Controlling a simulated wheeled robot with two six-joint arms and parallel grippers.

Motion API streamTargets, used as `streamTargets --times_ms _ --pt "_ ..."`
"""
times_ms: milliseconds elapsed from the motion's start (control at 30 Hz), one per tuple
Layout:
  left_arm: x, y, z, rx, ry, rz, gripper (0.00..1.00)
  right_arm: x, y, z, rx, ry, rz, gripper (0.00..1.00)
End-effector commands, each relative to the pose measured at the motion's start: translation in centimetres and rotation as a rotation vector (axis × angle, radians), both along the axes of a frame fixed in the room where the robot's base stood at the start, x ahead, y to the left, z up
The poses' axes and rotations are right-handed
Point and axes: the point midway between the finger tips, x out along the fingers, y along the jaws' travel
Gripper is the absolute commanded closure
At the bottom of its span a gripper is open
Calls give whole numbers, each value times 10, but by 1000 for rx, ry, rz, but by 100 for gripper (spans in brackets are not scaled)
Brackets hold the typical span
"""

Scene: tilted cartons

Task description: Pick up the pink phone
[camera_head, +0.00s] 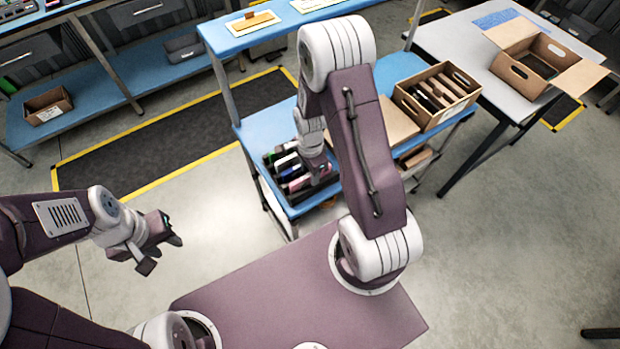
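Several phones stand in a dark rack (270,158) on the blue shelf in the middle, with black, white and green ones among them. A pinkish item (298,185) at the rack's near side looks like the pink phone, but it is small and partly covered. My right gripper (318,176) points down over the rack's right side, close to the pinkish item. Its fingers are too small and hidden to show whether they grip anything. My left gripper (162,254) hangs over the bare floor at the left, fingers apart and empty.
A carton of dark items (437,96) sits tilted right of my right arm, beside a brown flat carton (396,124). An open carton (533,67) stands on a grey table (455,42). A blue bench (75,110) is at the left. The floor between is clear.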

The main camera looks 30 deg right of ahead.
Motion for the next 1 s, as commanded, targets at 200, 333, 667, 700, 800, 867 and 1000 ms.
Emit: streamTargets --times_ms 200,333,667,700,800,867,1000 --pt "0 0 0 0 0 0 64 0 0 0 0 0 0 100" --pt "0 0 0 0 0 0 64 0 0 1 0 0 0 100" --pt "0 0 -1 0 0 0 64 1 0 10 -1 -3 0 100" --pt "0 0 -1 0 0 0 64 1 0 16 -1 -4 0 100" --pt "0 0 -1 0 0 0 64 2 0 34 -1 -6 0 100" --pt "0 0 -2 0 0 0 64 -1 -3 45 -1 -5 -2 100" --pt "0 0 -5 0 0 0 64 -23 -28 63 -1 -4 -7 100"
